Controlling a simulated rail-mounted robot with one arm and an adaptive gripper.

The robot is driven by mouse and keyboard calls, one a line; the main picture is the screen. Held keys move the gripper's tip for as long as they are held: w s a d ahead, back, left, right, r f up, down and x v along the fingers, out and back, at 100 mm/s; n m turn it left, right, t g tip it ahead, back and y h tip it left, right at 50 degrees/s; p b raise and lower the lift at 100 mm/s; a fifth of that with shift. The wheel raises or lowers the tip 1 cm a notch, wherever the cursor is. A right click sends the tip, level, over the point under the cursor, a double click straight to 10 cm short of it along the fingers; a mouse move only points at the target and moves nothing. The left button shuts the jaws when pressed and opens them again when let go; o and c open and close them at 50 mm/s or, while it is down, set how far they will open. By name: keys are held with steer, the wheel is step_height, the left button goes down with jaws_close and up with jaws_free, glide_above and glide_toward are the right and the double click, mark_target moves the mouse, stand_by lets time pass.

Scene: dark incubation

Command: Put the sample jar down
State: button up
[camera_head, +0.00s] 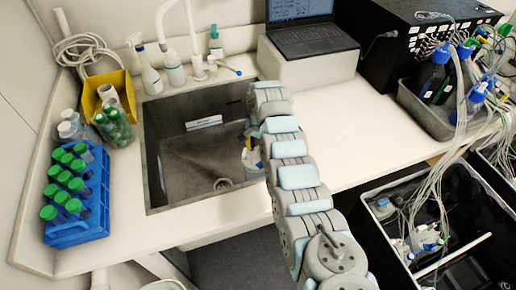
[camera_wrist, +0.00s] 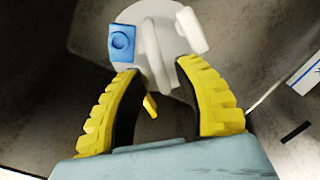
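The sample jar (camera_head: 252,158) shows as a small pale shape in the sink, mostly behind my arm. In the wrist view, I see the top of its round white lid (camera_wrist: 128,18), with a blue port, a white port and a white tube. My gripper (camera_wrist: 157,68) has yellow and black fingers spread apart, with tips over the near part of the lid. The white tube shows between the tips, with visible gaps on both sides. In the head view, my gripper is mostly hidden by my arm. Whether the jar rests on the sink floor is unclear.
The steel sink (camera_head: 160,178) has a drain and a white label strip. A blue rack (camera_head: 78,232) of green-capped bottles stands left. A laptop (camera_head: 308,38) sits on a white box behind. A grey tray (camera_head: 420,112) of bottles and tubing stands right. Clear counter lies right of the sink.

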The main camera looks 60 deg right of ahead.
step_height(320, 180, up, 12)
steer(key=shift+s+f+p, duration=0.15)
steer(key=shift+s+p, duration=0.1)
steer(key=shift+p, duration=0.05)
steer(key=shift+d, duration=0.1)
stand_by(0.7)
